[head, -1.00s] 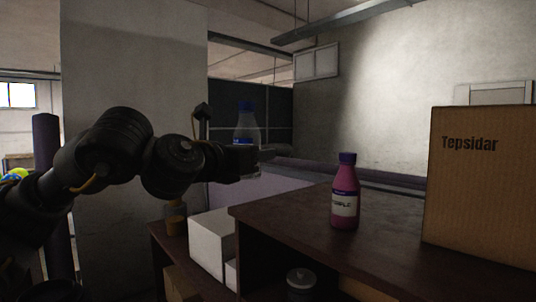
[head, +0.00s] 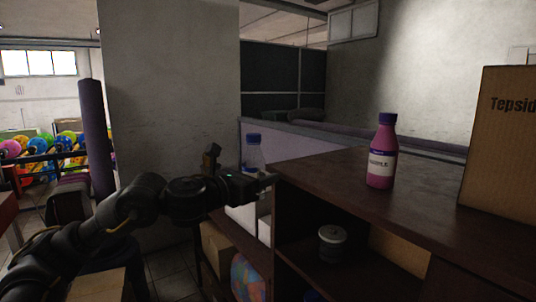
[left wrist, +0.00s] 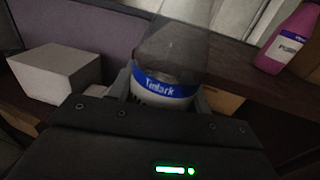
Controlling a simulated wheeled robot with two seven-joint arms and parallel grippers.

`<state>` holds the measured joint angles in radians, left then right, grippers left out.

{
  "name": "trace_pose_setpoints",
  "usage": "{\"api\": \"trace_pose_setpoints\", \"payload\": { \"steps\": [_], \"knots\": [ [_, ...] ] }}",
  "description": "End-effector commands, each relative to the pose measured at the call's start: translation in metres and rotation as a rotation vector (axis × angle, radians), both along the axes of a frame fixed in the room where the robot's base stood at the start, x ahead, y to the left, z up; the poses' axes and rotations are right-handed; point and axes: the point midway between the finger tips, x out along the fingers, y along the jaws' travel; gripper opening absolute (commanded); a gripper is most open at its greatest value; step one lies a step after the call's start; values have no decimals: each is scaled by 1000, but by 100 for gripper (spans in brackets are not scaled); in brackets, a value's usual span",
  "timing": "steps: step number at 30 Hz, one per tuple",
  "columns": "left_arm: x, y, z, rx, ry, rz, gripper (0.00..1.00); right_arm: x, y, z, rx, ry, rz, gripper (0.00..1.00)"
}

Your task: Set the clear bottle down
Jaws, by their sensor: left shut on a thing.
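The clear bottle (head: 253,152) has a blue cap and stands upright in my left gripper (head: 258,180), to the left of the dark brown shelf unit. In the left wrist view the clear bottle (left wrist: 168,82) sits between the fingers of my left gripper (left wrist: 165,92), its blue and white label facing the camera. The gripper is shut on it. The bottle's lower part is largely hidden by the gripper. My right gripper is not in view.
A purple bottle (head: 382,152) stands on the brown shelf top (head: 335,172), left of a cardboard box (head: 500,140). It also shows in the left wrist view (left wrist: 289,42). A grey canister (head: 333,243) is inside the shelf. The shelf top left of the purple bottle is clear.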

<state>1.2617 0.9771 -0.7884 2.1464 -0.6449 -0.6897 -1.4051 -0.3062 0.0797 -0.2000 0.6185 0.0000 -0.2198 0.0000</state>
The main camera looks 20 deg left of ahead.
Motion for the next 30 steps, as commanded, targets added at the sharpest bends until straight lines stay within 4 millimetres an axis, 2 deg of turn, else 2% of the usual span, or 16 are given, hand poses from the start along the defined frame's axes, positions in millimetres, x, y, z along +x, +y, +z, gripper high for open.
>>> {"api": "trace_pose_setpoints", "payload": {
  "steps": [5, 8, 12, 16, 20, 24, 27, 30],
  "knots": [
    [-5, -12, -42, -2, 8, -62, 23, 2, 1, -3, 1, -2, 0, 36],
    [-13, -35, -87, 7, 22, -132, 23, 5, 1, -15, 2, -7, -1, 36],
    [-34, -64, -153, 5, 29, -228, 23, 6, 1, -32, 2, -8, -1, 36],
    [-59, -80, -214, -13, 22, -283, 23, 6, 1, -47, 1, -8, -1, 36],
    [-88, -82, -270, -36, 8, -290, 23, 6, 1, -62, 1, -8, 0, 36],
    [-118, -72, -321, -48, -5, -251, 23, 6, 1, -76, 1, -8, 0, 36],
    [-137, -61, -351, -40, -7, -211, 23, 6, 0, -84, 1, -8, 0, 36],
    [-152, -51, -371, -28, -7, -173, 23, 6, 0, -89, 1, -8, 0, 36]
  ]
}}
